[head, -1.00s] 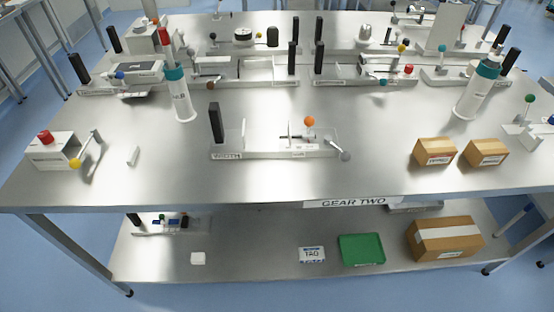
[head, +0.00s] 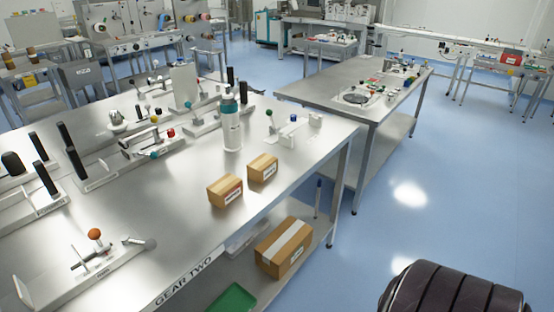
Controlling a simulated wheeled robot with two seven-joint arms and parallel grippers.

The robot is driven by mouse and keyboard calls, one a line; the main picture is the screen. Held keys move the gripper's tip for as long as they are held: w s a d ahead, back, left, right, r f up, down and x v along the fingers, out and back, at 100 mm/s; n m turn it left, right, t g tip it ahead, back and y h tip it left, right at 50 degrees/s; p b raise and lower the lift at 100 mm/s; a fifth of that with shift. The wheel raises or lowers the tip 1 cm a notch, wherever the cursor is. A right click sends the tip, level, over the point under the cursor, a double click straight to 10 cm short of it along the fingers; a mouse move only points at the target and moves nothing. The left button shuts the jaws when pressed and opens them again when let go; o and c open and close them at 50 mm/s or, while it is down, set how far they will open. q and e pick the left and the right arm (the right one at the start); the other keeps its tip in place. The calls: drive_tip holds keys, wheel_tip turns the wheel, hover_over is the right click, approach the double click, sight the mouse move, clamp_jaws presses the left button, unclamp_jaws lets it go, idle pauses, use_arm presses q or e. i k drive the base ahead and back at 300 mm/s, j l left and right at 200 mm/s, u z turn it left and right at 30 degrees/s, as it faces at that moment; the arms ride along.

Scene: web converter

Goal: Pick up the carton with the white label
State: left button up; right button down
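Two small brown cartons stand on the steel table's top near its right end. The nearer carton (head: 225,190) has a label with red on its front. The farther carton (head: 262,168) has a label that looks white; its print is too small to read. They stand close together with a small gap. A larger carton (head: 284,247) with a pale tape strip lies on the lower shelf and also bears a small pale label. Neither of my grippers is in view.
A teal-topped bottle (head: 232,125) stands just behind the cartons. A fixture with an orange knob (head: 94,234) is at the left. A green tray (head: 231,299) is on the lower shelf. Another table (head: 330,85) stands behind, with open blue floor to the right.

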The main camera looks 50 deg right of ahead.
sight(259, 170)
drive_tip(key=z, duration=1.3)
drive_tip(key=i+l, duration=0.05)
